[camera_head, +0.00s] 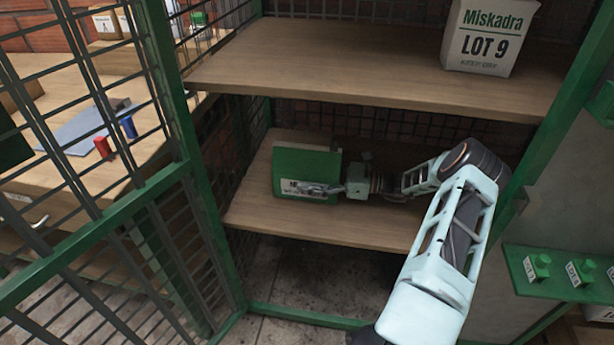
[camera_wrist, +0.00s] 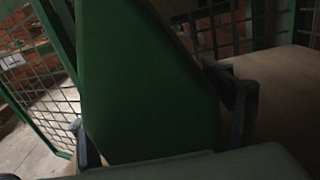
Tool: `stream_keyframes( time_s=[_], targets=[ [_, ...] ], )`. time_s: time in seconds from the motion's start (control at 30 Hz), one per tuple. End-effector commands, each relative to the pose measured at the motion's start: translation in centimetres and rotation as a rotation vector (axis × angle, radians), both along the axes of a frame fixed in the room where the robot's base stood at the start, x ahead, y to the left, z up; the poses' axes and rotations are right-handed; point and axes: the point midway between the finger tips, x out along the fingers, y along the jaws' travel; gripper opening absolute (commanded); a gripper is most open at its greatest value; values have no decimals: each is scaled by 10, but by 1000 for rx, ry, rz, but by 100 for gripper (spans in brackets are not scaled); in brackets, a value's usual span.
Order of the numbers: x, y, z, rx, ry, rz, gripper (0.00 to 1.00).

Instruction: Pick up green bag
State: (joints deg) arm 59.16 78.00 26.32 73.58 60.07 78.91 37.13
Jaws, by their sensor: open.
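My gripper (camera_head: 328,188) reaches in from the right and overlaps the bag's lower right front. In the wrist view, the green bag (camera_wrist: 150,85) fills the middle. My gripper (camera_wrist: 163,122) is open, with one finger at the bag's left edge and the other at its right edge. I cannot tell whether either finger touches it. The bag's lower part is hidden in the wrist view.
A white Miskadra LOT 9 bag (camera_head: 490,38) stands on the upper shelf (camera_head: 350,68), above my arm. A green mesh door (camera_head: 195,175) stands at left. The lower shelf's front is clear.

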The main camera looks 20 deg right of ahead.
Motion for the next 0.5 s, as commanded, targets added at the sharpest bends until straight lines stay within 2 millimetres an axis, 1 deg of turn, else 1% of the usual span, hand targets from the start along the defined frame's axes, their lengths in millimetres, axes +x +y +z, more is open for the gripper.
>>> stream_keyframes(
  time_s=[0.1, 0.5],
  targets=[
    [0, 0, 0, 0, 0, 0, 74],
    [0, 0, 0, 0, 0, 0, 30]
  ],
)
